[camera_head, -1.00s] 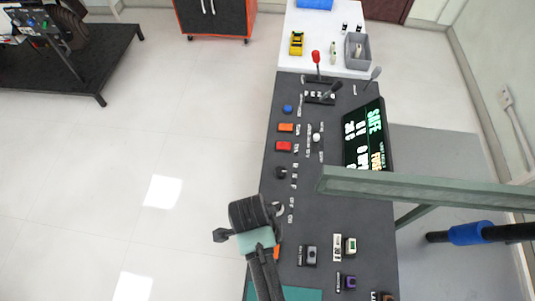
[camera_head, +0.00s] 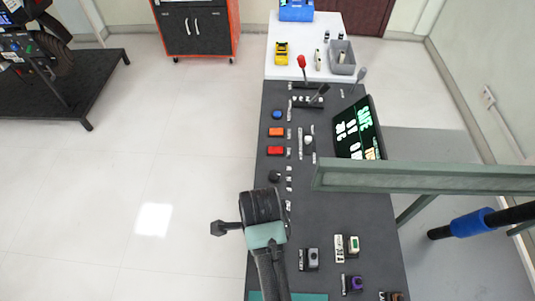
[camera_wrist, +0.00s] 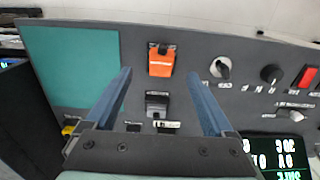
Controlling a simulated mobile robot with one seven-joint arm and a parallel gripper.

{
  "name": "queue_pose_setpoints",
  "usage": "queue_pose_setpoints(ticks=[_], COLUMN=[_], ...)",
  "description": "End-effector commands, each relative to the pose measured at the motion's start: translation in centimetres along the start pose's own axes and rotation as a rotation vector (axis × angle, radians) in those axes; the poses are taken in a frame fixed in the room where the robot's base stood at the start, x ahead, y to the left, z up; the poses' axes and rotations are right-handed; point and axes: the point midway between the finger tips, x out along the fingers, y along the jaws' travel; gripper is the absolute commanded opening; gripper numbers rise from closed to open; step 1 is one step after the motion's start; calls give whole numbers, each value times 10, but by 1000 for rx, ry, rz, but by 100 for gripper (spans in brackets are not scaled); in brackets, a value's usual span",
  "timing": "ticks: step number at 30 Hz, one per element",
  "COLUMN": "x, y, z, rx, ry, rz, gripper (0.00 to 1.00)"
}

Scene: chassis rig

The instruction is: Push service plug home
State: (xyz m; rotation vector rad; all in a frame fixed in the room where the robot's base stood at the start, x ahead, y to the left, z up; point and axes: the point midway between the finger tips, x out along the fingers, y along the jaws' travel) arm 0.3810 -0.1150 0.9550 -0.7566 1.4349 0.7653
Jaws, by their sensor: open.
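An orange block (camera_wrist: 161,61) in a black-edged socket on the dark panel appears to be the service plug; its label is too small to read. My gripper (camera_wrist: 159,73) is open, with one blue finger on each side of the picture. The orange block shows between and just beyond the fingertips, and nothing is held. I cannot tell how far the block stands out of its socket. In the head view my arm covers that part of the panel and the fingertips are hidden.
A grey connector (camera_wrist: 157,104) sits on the panel below the orange block, between the fingers. A black rotary knob (camera_wrist: 220,68) is to the right. A teal mat (camera_wrist: 75,65) is at left. In the head view a green-grey bar (camera_head: 420,178) crosses the panel's right side.

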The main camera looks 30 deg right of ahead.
Motion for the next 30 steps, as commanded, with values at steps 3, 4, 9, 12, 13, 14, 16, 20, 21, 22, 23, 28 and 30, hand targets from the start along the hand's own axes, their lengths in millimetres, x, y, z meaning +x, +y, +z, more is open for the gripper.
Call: queue_pose_setpoints(ticks=[3, 4, 9, 12, 13, 14, 16, 20, 21, 22, 23, 28, 30], x=[14, 16, 26, 38, 42, 45, 56, 68, 70, 71, 71, 71, 71], y=[0, 0, -1, -3, -4, -5, -5, -5, -5, -6, -5, -6, -6], z=[0, 0, -1, -3, -4, -5, -5, -5, -5, -5, -5, -5, -5], rx=[0, -1, 0, 1, 1, 1, 1, 0, 0, 0, 0, 0, -1], ry=[1, 1, 1, 1, 1, 0, 1, 1, 0, 0, 0, 0, 0], rz=[2, 1, 2, 3, 4, 2, 3, 1, 0, 0, -1, -1, -1], gripper=[88, 88, 88, 88, 88, 88, 88, 88, 88, 88, 88, 88, 77])
